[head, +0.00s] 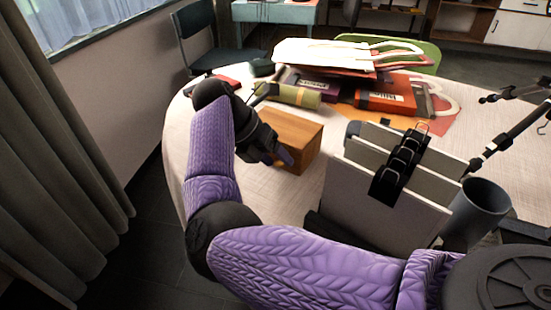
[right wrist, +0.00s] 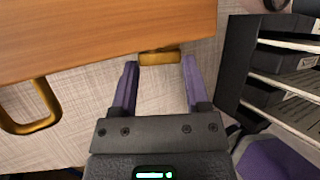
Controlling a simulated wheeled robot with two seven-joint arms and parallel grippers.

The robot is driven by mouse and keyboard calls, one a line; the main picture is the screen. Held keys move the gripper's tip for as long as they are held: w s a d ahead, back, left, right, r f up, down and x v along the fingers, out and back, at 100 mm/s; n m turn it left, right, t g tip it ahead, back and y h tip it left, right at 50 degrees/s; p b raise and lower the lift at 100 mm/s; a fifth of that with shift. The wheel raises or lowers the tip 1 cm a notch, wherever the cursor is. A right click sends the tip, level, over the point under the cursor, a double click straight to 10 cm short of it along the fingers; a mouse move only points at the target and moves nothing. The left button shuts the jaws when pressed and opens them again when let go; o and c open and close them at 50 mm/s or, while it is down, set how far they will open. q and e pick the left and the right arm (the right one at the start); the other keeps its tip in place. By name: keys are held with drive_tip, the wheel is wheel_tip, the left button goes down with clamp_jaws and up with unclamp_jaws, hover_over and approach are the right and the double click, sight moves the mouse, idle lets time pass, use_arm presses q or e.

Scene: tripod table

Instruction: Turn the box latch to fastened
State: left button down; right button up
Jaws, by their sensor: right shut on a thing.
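A small brass latch (right wrist: 160,57) shows at the box's lower edge, between the fingertips of my right gripper (right wrist: 160,68). The fingers are shut on the latch, one on each side. A brass loop handle (right wrist: 32,118) shows left of the gripper. The latch is hidden in the head view. My left gripper is not in view.
A file holder (head: 375,190) with a black clip and a grey cup (head: 480,208) stand right of the box. Bags (head: 335,55), books (head: 387,97) and a green roll (head: 295,95) lie behind it. Black jointed rods (head: 510,132) stand at the right. Bare tabletop (head: 185,140) shows at the left.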

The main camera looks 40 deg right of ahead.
drive_tip(key=shift+w+f+g+b, duration=0.15)
drive_tip(key=shift+g+b, duration=0.4)
drive_tip(key=shift+g, duration=0.05)
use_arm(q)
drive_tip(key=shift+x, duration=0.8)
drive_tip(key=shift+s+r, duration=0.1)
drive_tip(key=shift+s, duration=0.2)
use_arm(e)
drive_tip(key=o, duration=1.3)
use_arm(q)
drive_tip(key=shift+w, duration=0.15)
